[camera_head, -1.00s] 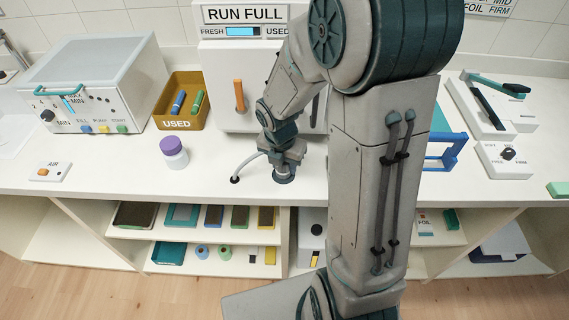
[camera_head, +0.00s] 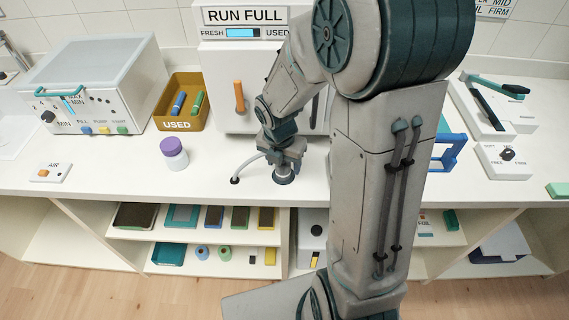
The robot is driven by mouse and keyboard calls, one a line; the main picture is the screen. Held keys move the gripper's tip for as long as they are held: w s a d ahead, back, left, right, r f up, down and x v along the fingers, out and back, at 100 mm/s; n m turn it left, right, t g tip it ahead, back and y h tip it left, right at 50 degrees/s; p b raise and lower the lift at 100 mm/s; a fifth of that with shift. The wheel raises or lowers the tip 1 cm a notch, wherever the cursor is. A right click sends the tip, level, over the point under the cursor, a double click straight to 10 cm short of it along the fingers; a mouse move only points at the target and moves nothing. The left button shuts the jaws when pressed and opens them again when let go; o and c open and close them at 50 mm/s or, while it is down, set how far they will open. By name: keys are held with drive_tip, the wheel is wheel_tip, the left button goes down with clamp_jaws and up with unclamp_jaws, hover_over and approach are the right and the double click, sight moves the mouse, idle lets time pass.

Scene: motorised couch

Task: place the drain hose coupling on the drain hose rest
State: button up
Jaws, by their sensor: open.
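My gripper (camera_head: 284,166) points down at the counter, low in front of the white cabinet, and is open. A pale hose (camera_head: 248,162) arches from a small dark round fitting (camera_head: 235,180) on the counter up to the gripper. A small grey-blue round piece (camera_head: 283,179) sits directly under the fingers at counter level. I cannot tell whether this piece is the drain hose coupling, the drain hose rest, or both together. The fingers and wrist hide the hose's far end.
A purple-capped white jar (camera_head: 173,154) stands left of the hose. A yellow USED bin (camera_head: 181,126), a white control box (camera_head: 92,85) and the RUN FULL cabinet (camera_head: 222,70) stand behind. A blue frame (camera_head: 449,150) is at right. My arm covers the middle right.

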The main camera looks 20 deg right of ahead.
sight(282, 168)
drive_tip(key=r, duration=0.3)
drive_tip(key=s+r, duration=0.1)
drive_tip(key=r, duration=0.2)
drive_tip(key=a+r, duration=0.1)
drive_tip(key=r, duration=0.3)
drive_tip(key=shift+s, duration=0.15)
drive_tip(key=s+r+m+t, duration=0.1)
drive_tip(key=s+r+m, duration=0.2)
drive_tip(key=m, duration=1.1)
drive_tip(key=s+d+r+m+t+y, duration=0.1)
drive_tip(key=s+r+m, duration=0.1)
drive_tip(key=s+m, duration=0.8)
drive_tip(key=m, duration=0.4)
drive_tip(key=shift+s+r, duration=0.15)
drive_tip(key=shift+r, duration=0.25)
